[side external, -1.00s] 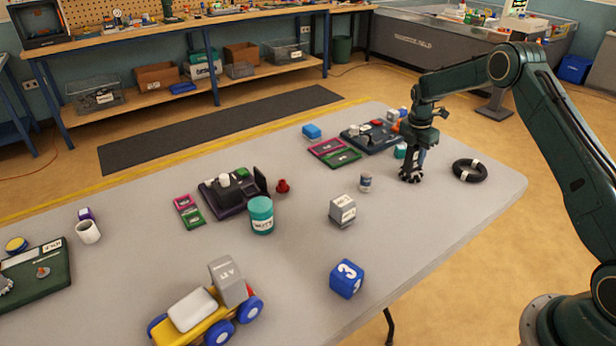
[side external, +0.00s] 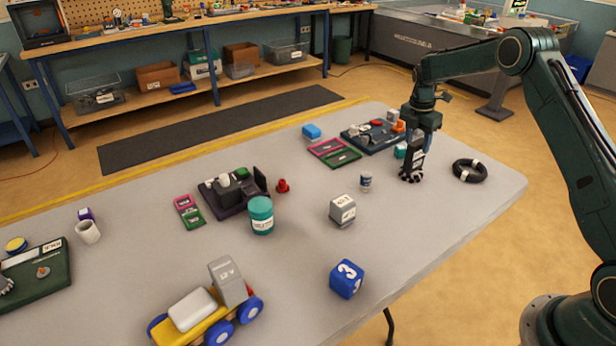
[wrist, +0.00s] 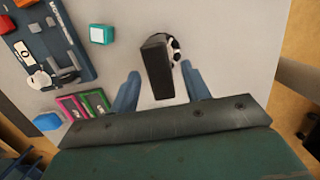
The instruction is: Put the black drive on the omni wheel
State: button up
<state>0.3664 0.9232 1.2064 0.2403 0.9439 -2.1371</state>
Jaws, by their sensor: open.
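The black drive (side external: 416,148) stands on end on top of the black-and-white omni wheel (side external: 411,176) in the side view, leaning slightly. In the wrist view the drive (wrist: 157,68) lies between my two blue fingers, with visible gaps on both sides. Part of the omni wheel (wrist: 175,46) shows past the drive; the rest is hidden under it. My gripper (side external: 424,124) is open, above and around the upper part of the drive. It is not clamped on anything.
A black ring with white bands (side external: 469,171) lies to the right, near the table edge. A dark tray with parts (side external: 372,138) and a teal block (side external: 400,151) are close behind on the left. A small can (side external: 366,182) and a grey cube (side external: 342,210) stand nearer the front.

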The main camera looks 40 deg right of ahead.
jog(key=shift+a+r, duration=0.2)
jog(key=shift+r, duration=0.95)
jog(key=shift+a+r, duration=0.15)
jog(key=shift+r, duration=1.05)
jog(key=shift+a+r, duration=0.2)
jog(key=shift+r, duration=0.95)
jog(key=shift+s+a+r, duration=0.1)
jog(key=shift+a+r, duration=0.15)
jog(key=shift+r, duration=0.15)
jog(key=s+a+r+m+t, duration=0.3)
jog(key=s+a+r+m, duration=0.6)
jog(key=s+a+r, duration=0.65)
jog(key=s+a+m+t+y, duration=0.1)
jog(key=s+a+m, duration=0.3)
jog(key=s, duration=0.6)
jog(key=s+a+m+t, duration=0.1)
jog(key=s+a+m, duration=0.3)
jog(key=s, duration=0.7)
jog(key=shift+a+f+m+t+y, duration=0.2)
jog(key=shift+f+m+t+y, duration=0.1)
jog(key=shift+f+m+y, duration=0.15)
